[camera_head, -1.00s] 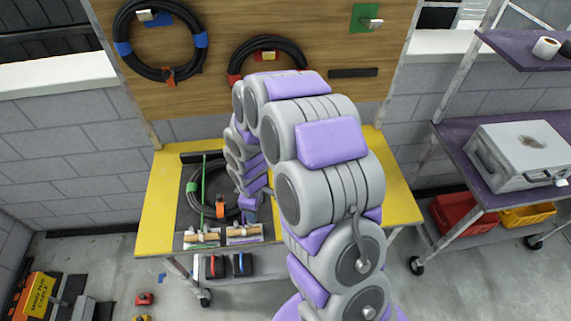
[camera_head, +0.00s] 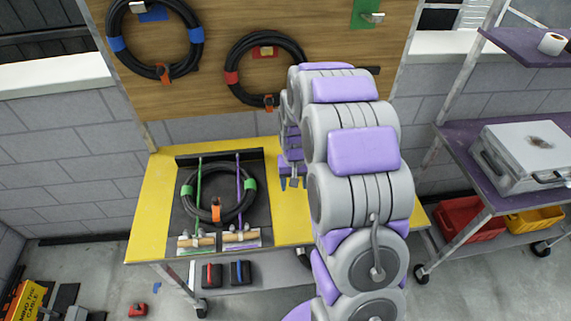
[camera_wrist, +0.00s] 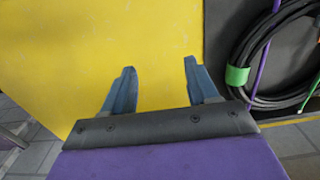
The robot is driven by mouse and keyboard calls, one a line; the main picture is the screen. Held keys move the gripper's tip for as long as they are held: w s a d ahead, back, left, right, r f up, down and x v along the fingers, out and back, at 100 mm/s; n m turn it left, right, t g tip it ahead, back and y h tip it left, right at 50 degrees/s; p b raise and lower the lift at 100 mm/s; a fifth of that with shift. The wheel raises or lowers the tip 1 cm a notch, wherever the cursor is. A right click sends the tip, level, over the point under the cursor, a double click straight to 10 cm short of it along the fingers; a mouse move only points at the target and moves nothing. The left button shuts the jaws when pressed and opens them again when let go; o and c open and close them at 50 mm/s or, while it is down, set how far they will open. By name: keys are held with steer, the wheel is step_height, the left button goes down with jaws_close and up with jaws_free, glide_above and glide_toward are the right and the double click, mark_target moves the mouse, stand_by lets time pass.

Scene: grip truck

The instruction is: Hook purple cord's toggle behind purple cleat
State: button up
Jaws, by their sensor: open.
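The purple cord (camera_head: 239,190) runs from the back bar over the coiled black cable (camera_head: 189,205) toward the front of the dark board (camera_head: 262,215). A tan toggle (camera_head: 240,236) lies at its front end, by the pale purple-edged cleat area; whether it sits behind the cleat is too small to tell. The purple cord also shows at the right of the wrist view (camera_wrist: 262,55). My gripper (camera_head: 291,184) is open and empty, right of the board above the yellow tabletop. Both fingers show apart in the wrist view (camera_wrist: 160,72).
A green cord (camera_head: 198,190) crosses the coil on the left, with another tan toggle (camera_head: 197,243) at its front. Black coils hang on the wooden panel (camera_head: 200,100) behind. The yellow tabletop (camera_head: 150,215) is clear beside the board. A shelf cart (camera_head: 455,140) stands at right.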

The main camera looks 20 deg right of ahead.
steer(key=f, duration=0.1)
steer(key=f+b, duration=0.1)
steer(key=f, duration=0.2)
steer(key=shift+s+a+f+b, duration=0.2)
steer(key=shift+s+b, duration=0.1)
steer(key=shift+b, duration=0.1)
steer(key=shift+w+d+f, duration=0.1)
steer(key=shift+w+f, duration=0.1)
steer(key=shift+w, duration=0.15)
steer(key=w+d, duration=0.1)
steer(key=w, duration=0.3)
steer(key=w+d+b, duration=0.1)
steer(key=w, duration=0.3)
steer(key=w+d+f+b, duration=0.1)
steer(key=w, duration=0.4)
steer(key=s+a+r+n, duration=0.1)
steer(key=s+a+r, duration=0.4)
steer(key=s+r, duration=0.4)
steer(key=s+a+r+n, duration=0.1)
steer(key=s+a+r, duration=0.4)
steer(key=s+r, duration=0.45)
steer(key=s+a+g, duration=0.1)
steer(key=s+a, duration=0.1)
steer(key=s, duration=1.1)
steer(key=s+a+n, duration=0.1)
steer(key=s, duration=1.3)
steer(key=shift+s+a+r+g, duration=0.2)
steer(key=shift+a+r+g, duration=0.15)
steer(key=shift+a+g, duration=0.05)
